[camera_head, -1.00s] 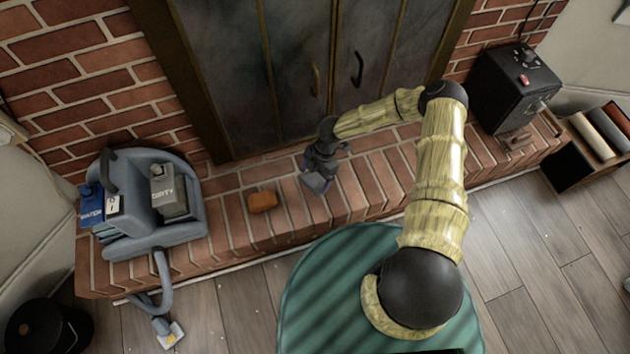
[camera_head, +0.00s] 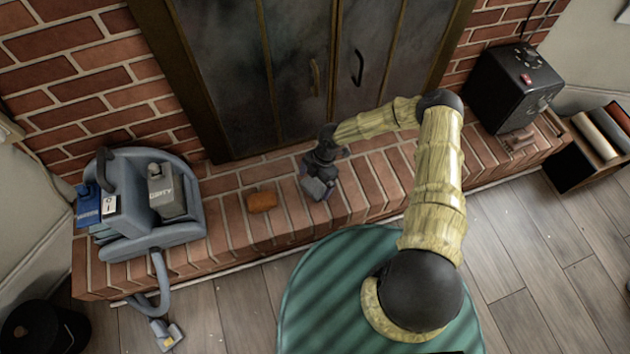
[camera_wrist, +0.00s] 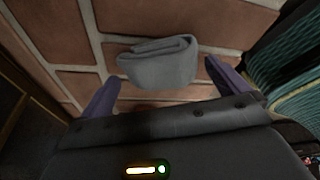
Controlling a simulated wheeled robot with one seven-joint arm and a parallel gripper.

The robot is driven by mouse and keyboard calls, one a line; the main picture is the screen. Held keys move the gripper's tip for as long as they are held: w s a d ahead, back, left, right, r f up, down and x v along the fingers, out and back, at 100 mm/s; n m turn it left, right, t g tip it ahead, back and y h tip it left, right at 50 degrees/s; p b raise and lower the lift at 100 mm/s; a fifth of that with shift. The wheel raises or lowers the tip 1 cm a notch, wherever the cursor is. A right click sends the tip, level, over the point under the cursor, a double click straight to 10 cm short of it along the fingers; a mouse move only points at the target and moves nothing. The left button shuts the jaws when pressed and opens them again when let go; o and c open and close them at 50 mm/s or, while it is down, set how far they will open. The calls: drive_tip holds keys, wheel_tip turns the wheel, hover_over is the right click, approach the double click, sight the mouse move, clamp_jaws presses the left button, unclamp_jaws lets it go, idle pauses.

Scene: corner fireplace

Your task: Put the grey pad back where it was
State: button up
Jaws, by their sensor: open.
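The grey pad (camera_wrist: 158,64) shows in the wrist view as a folded cloth-like piece over the brick hearth, just ahead of my gripper. My gripper (camera_wrist: 163,75) is open, with one purple finger to the left of the pad and one to the right. Brick shows between the pad and each finger, and neither finger visibly touches it. In the head view my gripper (camera_head: 318,189) points down low over the middle of the hearth. There I cannot clearly tell the pad from the gripper's grey parts.
The brick hearth (camera_head: 357,205) carries an orange sponge (camera_head: 262,201) left of my gripper, a blue-grey carpet cleaner (camera_head: 150,232) at far left and a black box with a red switch (camera_head: 512,90) at right. Fireplace doors (camera_head: 300,70) stand behind. A crate (camera_head: 580,165) holds rolls.

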drive_tip(key=p+v, duration=0.4)
drive_tip(key=v, duration=0.8)
drive_tip(key=shift+d, duration=0.1)
drive_tip(key=w+d+r+n+t+h, duration=0.15)
drive_tip(key=r+n+t, duration=0.25)
drive_tip(key=r+n, duration=0.7)
drive_tip(key=w+d+r+n+t+y, duration=0.1)
drive_tip(key=w+d+r+n+t, duration=0.15)
drive_tip(key=r+n, duration=0.85)
drive_tip(key=s+d+r+n, duration=0.2)
drive_tip(key=s+r+n, duration=0.1)
drive_tip(key=s+n, duration=0.3)
drive_tip(key=s+d+r+n+g+h, duration=0.1)
drive_tip(key=s+r+n, duration=0.3)
drive_tip(key=n, duration=0.6)
drive_tip(key=s+d+r+n+h, duration=0.1)
drive_tip(key=s+d+r+n, duration=0.2)
drive_tip(key=s+n, duration=0.5)
drive_tip(key=shift+s+d+r+g, duration=0.15)
drive_tip(key=shift+s+r+g, duration=0.2)
drive_tip(key=shift+s+r, duration=0.35)
drive_tip(key=shift+w+r, duration=0.1)
